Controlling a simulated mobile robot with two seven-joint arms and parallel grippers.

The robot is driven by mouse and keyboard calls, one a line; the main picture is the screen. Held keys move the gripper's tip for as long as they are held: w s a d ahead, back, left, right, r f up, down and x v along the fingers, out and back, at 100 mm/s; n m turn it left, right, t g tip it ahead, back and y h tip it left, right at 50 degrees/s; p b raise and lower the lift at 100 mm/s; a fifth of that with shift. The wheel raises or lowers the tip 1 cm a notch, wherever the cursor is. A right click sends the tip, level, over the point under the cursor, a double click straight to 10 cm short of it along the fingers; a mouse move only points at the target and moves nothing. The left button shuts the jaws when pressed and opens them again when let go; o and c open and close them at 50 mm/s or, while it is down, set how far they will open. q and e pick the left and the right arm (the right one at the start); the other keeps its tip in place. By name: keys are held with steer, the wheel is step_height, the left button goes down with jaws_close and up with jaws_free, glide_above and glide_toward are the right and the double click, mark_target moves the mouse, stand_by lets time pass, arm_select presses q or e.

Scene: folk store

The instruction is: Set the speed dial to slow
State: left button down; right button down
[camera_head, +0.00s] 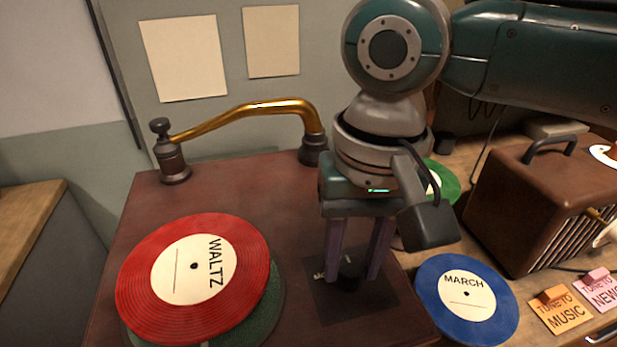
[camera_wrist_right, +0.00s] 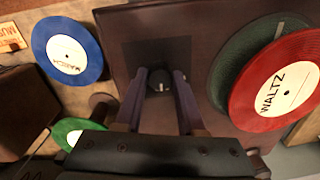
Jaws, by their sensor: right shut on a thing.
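The speed dial (camera_head: 348,280) is a small black knob on a dark square plate (camera_head: 372,304) at the front right of the brown record player (camera_head: 225,180). In the right wrist view the dial (camera_wrist_right: 160,80) shows a light pointer mark between my fingers. My right gripper (camera_head: 355,278) points down over the plate, with its two purple fingers on either side of the dial, shut on it. The lettering on the plate is mostly hidden by the fingers and too small to read. My left gripper is in neither view.
A red WALTZ record (camera_head: 150,270) lies off-centre over the green turntable (camera_head: 277,305). A brass tonearm (camera_head: 250,107) stands behind. A blue MARCH record (camera_head: 440,305), a green record (camera_head: 447,180), a brown radio (camera_head: 515,210) and TUNE TO cards (camera_head: 566,318) lie to the right.

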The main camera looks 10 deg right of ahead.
steer(key=shift+r, duration=0.1)
steer(key=shift+r+n+p, duration=0.1)
steer(key=shift+n+p, duration=1.1)
steer(key=n+p, duration=0.1)
steer(key=n, duration=0.1)
steer(key=shift+n, duration=0.3)
steer(key=n+p, duration=0.1)
steer(key=n, duration=0.2)
steer(key=shift+n+p, duration=0.3)
steer(key=shift+p, duration=0.05)
steer(key=n, duration=0.2)
steer(key=shift+w+n, duration=0.1)
steer(key=shift+n, duration=0.7)
steer(key=c, duration=0.5)
jaws_free()
